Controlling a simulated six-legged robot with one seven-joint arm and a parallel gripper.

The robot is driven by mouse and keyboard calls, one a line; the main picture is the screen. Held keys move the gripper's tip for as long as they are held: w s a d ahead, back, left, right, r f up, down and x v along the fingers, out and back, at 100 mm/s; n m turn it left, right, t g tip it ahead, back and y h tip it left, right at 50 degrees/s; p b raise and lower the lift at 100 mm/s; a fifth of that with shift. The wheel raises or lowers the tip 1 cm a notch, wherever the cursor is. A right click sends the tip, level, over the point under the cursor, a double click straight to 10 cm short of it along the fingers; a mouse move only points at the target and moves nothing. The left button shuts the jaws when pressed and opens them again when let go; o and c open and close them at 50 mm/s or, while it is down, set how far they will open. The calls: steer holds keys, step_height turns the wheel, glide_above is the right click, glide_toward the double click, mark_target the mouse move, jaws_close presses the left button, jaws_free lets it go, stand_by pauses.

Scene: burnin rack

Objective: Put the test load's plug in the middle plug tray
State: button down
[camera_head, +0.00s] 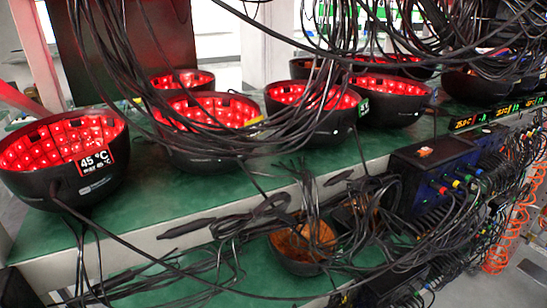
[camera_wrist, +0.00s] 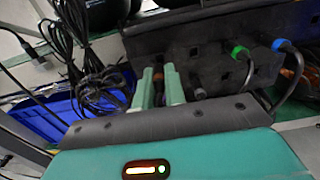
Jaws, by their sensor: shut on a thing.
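My gripper (camera_wrist: 159,88) shows in the wrist view as two pale green fingers, close together. It is shut on a small dark thing, which I take for the plug; the fingers hide most of it. A black panel with square holes (camera_wrist: 207,55) stands just beyond and to the right of the fingers; it may be a plug tray, but I cannot tell which. A green-ended plug (camera_wrist: 238,52) and a blue-ended plug (camera_wrist: 280,45) sit at its right side. My gripper is not visible in the head view.
In the wrist view, black cables (camera_wrist: 95,80) hang by a blue bin (camera_wrist: 40,120) at left. In the head view, red-lit black bowls (camera_head: 65,155) line the green bench (camera_head: 140,210). Loose cables (camera_head: 235,225) crowd the front, beside a blue box with coloured plugs (camera_head: 425,170).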

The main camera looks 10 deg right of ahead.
steer(key=shift+v, duration=1.6)
